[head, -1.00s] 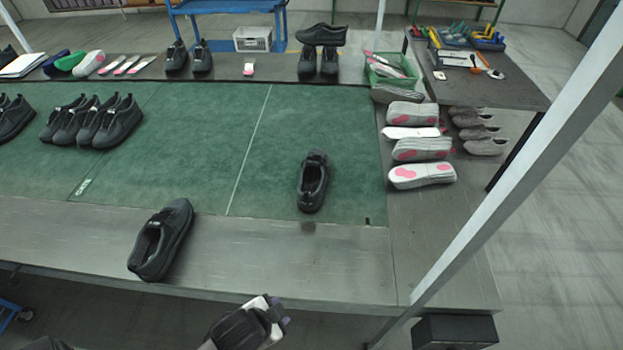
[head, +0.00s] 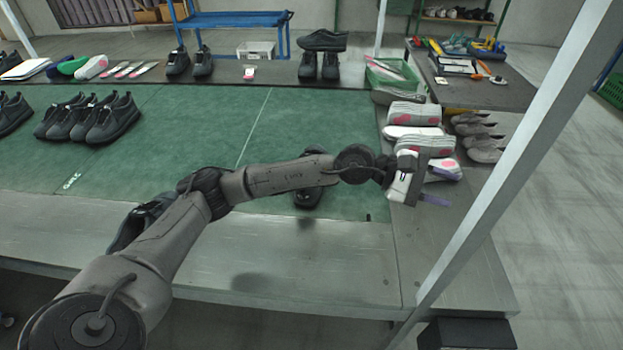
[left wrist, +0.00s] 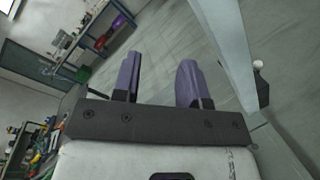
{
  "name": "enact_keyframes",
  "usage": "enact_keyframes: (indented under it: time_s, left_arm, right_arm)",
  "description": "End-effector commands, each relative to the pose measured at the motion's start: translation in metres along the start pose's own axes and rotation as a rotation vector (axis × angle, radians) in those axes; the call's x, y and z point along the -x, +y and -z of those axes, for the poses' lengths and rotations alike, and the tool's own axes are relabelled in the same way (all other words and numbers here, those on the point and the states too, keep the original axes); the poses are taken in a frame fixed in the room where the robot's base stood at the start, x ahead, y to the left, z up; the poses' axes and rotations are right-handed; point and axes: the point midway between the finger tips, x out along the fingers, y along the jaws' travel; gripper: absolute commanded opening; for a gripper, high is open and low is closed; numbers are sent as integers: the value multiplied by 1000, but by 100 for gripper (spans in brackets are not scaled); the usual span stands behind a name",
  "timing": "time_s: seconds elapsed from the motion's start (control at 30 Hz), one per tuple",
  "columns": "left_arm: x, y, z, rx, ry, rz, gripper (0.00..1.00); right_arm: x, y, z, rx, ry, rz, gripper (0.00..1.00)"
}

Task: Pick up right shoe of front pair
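A black shoe (head: 133,222) lies on the grey front edge of the table, partly hidden behind my left arm. Another black shoe (head: 308,198) is on the green mat (head: 268,150), mostly covered by the same arm. I cannot tell which of them is the right shoe. My left gripper (head: 447,187) is at the table's right side, well to the right of both shoes, near the stacked soles. In the left wrist view its two purple fingers (left wrist: 160,75) are apart with nothing between them. My right gripper is not in view.
Stacked grey and pink soles (head: 415,114) stand along the right side. A green basket (head: 390,75) is behind them. A slanted pale post (head: 520,170) rises at the right. Several black shoes (head: 95,118) stand at the mat's left. The mat's middle is clear.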

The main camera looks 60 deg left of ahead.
Motion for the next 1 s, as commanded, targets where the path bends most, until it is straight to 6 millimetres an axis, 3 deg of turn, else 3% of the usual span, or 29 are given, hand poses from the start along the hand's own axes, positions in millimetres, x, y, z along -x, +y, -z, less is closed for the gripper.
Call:
enact_keyframes:
  time_s: [0.1,0.17,0.3,0.4,0.5,0.6,0.8,1.0]
  left_arm:
    - [35,-7,68,-352,261,259,39]
    - [60,-8,100,-491,383,402,39]
    - [132,0,158,-705,624,730,39]
    - [183,7,184,-771,752,935,39]
    - [224,14,196,-793,838,1096,39]
    - [253,19,202,-794,891,1206,39]
    - [276,12,221,-781,930,1300,39]
    - [276,-4,253,-780,930,1303,39]
  right_arm:
    - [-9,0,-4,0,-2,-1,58]
    - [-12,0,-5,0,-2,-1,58]
    - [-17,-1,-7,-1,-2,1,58]
    - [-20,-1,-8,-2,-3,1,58]
    - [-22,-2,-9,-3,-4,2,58]
    - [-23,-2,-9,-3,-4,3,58]
    - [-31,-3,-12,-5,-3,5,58]
    - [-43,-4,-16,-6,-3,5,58]
